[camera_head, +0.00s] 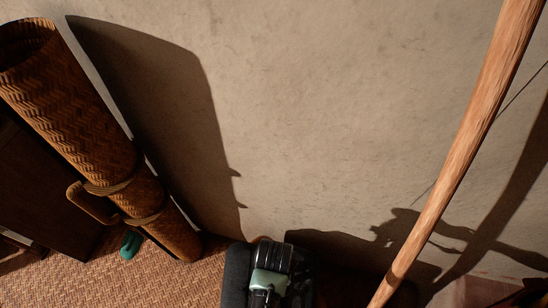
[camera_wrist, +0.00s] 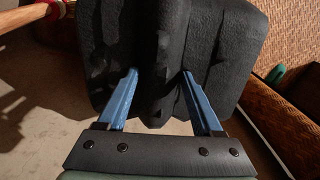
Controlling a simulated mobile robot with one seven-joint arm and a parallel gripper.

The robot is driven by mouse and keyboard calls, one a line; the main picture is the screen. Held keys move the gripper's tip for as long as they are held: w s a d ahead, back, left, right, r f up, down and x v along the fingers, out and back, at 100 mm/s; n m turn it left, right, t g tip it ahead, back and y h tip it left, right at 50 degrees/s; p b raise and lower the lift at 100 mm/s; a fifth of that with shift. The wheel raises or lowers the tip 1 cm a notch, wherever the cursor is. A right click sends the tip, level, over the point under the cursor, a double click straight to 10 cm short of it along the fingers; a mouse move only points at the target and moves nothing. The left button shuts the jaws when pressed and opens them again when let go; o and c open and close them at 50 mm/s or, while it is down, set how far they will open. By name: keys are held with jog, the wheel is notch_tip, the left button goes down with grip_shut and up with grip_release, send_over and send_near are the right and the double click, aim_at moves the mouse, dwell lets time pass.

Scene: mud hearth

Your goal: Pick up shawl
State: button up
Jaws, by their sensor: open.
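A dark grey, thick folded cloth, which looks like the shawl (camera_wrist: 225,40), fills the upper middle of the wrist view. A raised fold runs down its middle. My gripper (camera_wrist: 158,73) is open, its two blue fingers on either side of that fold; I cannot tell whether they touch it. In the head view my wrist is at the bottom middle, with a dark edge of what looks like the shawl (camera_head: 236,272) beside it. My fingertips are hidden there.
A tall woven basket tube (camera_head: 85,120) leans at the left. A small green object (camera_head: 131,244) lies beside it on the woven mat (camera_head: 150,280). A wooden pole (camera_head: 455,160) slants across the right. A plain wall (camera_head: 320,120) stands behind.

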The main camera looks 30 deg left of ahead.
jog(key=shift+r, duration=0.1)
grip_shut()
